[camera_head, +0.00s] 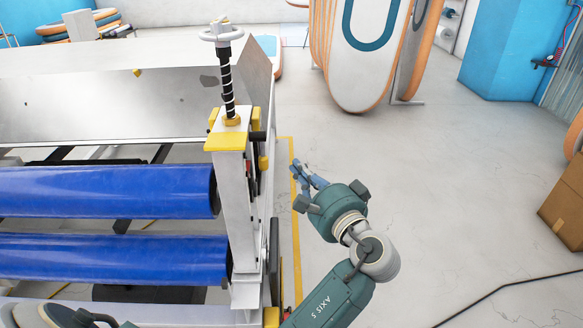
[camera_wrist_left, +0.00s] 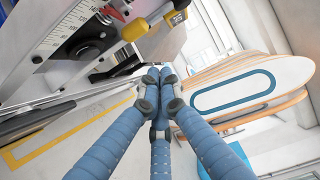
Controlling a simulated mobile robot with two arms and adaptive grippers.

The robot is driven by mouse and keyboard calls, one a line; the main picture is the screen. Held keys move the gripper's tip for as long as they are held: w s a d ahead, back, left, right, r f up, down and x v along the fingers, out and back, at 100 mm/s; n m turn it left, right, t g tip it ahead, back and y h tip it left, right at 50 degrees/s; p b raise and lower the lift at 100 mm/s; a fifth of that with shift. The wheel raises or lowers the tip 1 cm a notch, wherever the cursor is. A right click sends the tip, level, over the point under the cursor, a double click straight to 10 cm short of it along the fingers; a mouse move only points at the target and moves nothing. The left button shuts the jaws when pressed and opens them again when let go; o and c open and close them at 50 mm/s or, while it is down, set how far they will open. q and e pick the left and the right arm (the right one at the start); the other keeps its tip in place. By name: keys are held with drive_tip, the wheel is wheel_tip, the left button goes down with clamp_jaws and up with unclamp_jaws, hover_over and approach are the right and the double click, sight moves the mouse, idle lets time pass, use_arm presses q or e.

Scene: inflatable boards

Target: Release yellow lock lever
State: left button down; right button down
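A white post (camera_head: 237,215) at the end of the roller machine carries yellow parts. A small yellow lever-like piece (camera_head: 263,162) hangs on its right side, below a black knob (camera_head: 257,137). In the left wrist view, a yellow-ended rod (camera_wrist_left: 136,29) and a black knob with a yellow base (camera_wrist_left: 177,17) show near the top. I cannot tell which is the lock lever. My left gripper (camera_head: 298,170) is right of the post, apart from it. In the left wrist view its blue fingers (camera_wrist_left: 158,76) meet at the tips, below the yellow parts, with nothing seen between them. My right gripper is not in view.
Two blue rollers (camera_head: 105,192) lie left of the post, and a threaded spindle with a handwheel (camera_head: 222,36) stands on it. Boards (camera_head: 362,80) stand at the back. A cardboard box (camera_head: 565,205) and a black cable (camera_head: 510,286) are at right. The floor between is clear.

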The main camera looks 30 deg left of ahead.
use_arm(q)
drive_tip(key=b+x, duration=0.1)
drive_tip(key=x, duration=0.8)
drive_tip(key=s, duration=0.3)
drive_tip(key=s+p, duration=0.1)
drive_tip(key=shift+s+d, duration=0.15)
drive_tip(key=shift+d, duration=0.2)
drive_tip(key=shift+f, duration=0.1)
drive_tip(key=shift+a, duration=0.1)
